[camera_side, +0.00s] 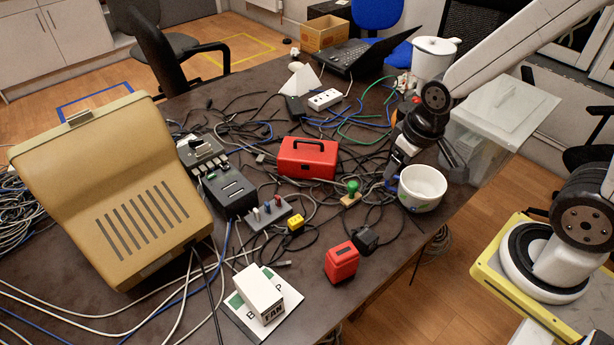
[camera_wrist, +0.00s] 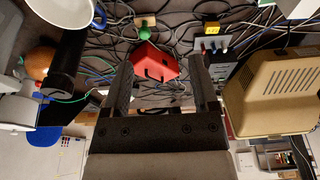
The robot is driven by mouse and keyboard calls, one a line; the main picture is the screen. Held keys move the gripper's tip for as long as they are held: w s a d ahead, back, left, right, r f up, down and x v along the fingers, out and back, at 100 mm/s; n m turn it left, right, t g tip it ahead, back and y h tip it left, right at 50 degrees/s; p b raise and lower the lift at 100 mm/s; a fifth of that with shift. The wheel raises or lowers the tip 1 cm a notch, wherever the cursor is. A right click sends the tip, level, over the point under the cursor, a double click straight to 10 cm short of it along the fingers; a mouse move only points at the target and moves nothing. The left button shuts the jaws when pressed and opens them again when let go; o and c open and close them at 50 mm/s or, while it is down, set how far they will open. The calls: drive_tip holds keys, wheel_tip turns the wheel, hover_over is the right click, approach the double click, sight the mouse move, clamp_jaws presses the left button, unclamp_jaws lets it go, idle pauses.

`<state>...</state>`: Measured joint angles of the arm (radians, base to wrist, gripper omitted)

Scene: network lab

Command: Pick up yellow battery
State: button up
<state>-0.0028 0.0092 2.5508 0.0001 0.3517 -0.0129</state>
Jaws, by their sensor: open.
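The yellow battery (camera_side: 295,223) is a small yellow block on the dark table in the side view, close to the front right of a grey switch box. It also shows at the top of the wrist view (camera_wrist: 211,28), beyond my fingertips and to their right. My gripper (camera_side: 393,173) is above the table's right part, beside a white mug and well apart from the battery. In the wrist view its two fingers (camera_wrist: 161,62) are spread with nothing held; a red box shows beyond the gap.
A red cash box (camera_side: 308,159), grey switch box (camera_side: 269,213), green-knobbed stamp (camera_side: 352,190), red block (camera_side: 341,262) and black block (camera_side: 365,240) surround the battery. The white mug (camera_side: 422,190) stands near the right edge. A beige monitor (camera_side: 120,190) fills the left. Cables cover much of the table.

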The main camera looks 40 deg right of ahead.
drive_tip(key=w+a+f+n+g, duration=0.1)
drive_tip(key=w+a+f+n, duration=0.25)
drive_tip(key=w, duration=0.25)
drive_tip(key=w+a+f+n, duration=0.2)
drive_tip(key=w+f+n, duration=0.1)
drive_tip(key=w+n, duration=0.2)
drive_tip(key=n+g, duration=0.2)
drive_tip(key=n, duration=0.6)
hover_over(294, 220)
wheel_tip(294, 220, down, 10)
drive_tip(key=shift+s+d+f, duration=0.1)
drive_tip(key=shift+d+f, duration=0.05)
drive_tip(key=shift+a+f+n, duration=0.2)
drive_tip(key=shift+f+n, duration=0.1)
drive_tip(key=shift+n, duration=0.05)
drive_tip(key=shift+f, duration=0.1)
drive_tip(key=shift+f, duration=1.2)
drive_tip(key=shift+f, duration=0.1)
drive_tip(key=shift+f, duration=2.5)
clamp_jaws()
